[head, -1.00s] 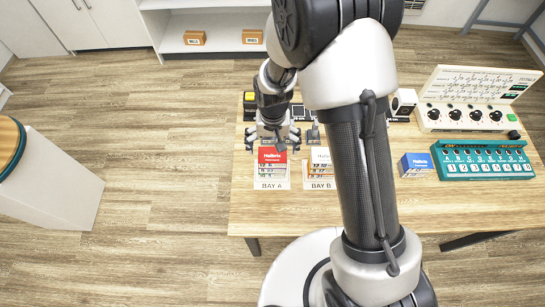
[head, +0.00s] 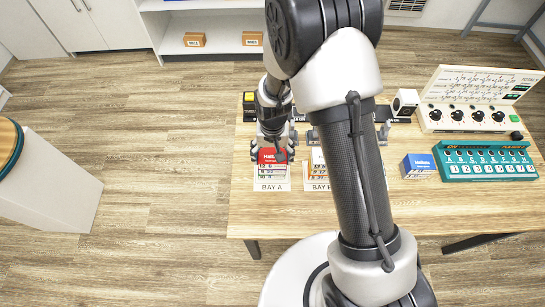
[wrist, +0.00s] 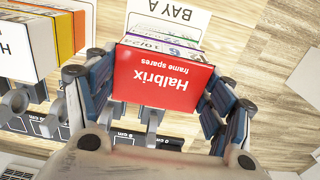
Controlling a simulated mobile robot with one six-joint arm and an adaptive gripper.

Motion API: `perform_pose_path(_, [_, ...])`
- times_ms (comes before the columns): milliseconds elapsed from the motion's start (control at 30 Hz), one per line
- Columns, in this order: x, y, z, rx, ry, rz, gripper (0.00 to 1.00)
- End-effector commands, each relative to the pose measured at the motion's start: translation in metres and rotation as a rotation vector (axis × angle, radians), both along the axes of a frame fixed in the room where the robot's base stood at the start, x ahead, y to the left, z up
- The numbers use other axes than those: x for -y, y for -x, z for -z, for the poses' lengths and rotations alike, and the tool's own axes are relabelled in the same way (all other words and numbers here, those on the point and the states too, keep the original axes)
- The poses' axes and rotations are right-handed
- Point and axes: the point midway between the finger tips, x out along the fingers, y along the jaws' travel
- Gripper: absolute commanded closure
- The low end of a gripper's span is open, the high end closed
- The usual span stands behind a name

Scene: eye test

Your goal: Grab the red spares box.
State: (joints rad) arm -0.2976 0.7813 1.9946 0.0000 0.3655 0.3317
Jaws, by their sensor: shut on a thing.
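The red spares box (head: 267,157), with a red top marked Halbrix, stands at the BAY A card (head: 271,187) on the wooden table. My gripper (head: 272,152) is over it from behind and hides part of its top. In the wrist view, the red face of the box (wrist: 160,82), reading "Halbrix frame spares", lies between my gripper's fingers (wrist: 157,92). One finger is at each side, and the gripper is shut on the box. The box shows no clear lift off the table.
A white-topped box (head: 317,156) stands close by on the right at BAY B, partly behind my arm. A blue box (head: 418,166), a teal device (head: 487,161) and a cream case (head: 475,112) are farther right. The table front (head: 290,215) is clear.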

Motion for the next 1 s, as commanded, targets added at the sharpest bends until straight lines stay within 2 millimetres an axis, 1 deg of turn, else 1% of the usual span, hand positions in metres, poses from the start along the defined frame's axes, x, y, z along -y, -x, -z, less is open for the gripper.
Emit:
perform_pose_path(33, [0.0, 0.0, 0.0, 0.0, 0.0, 0.0, 0.34])
perform_pose_path(300, [0.0, 0.0, 0.0, 0.0, 0.0, 0.0, 0.51])
perform_pose_path(533, [0.0, 0.0, -0.001, 0.0, 0.0, 0.0, 0.51])
perform_pose_path(667, [0.0, -0.001, -0.008, 0.002, -0.001, 0.0, 0.51])
perform_pose_path(767, [0.0, -0.001, -0.018, 0.002, -0.001, 0.0, 0.52])
perform_pose_path(867, [0.0, -0.001, -0.036, 0.004, -0.001, 0.0, 0.52])
perform_pose_path(967, [0.0, -0.002, -0.062, 0.005, -0.002, 0.0, 0.52])
perform_pose_path(1000, [-0.001, -0.002, -0.074, 0.007, -0.002, 0.0, 0.52])
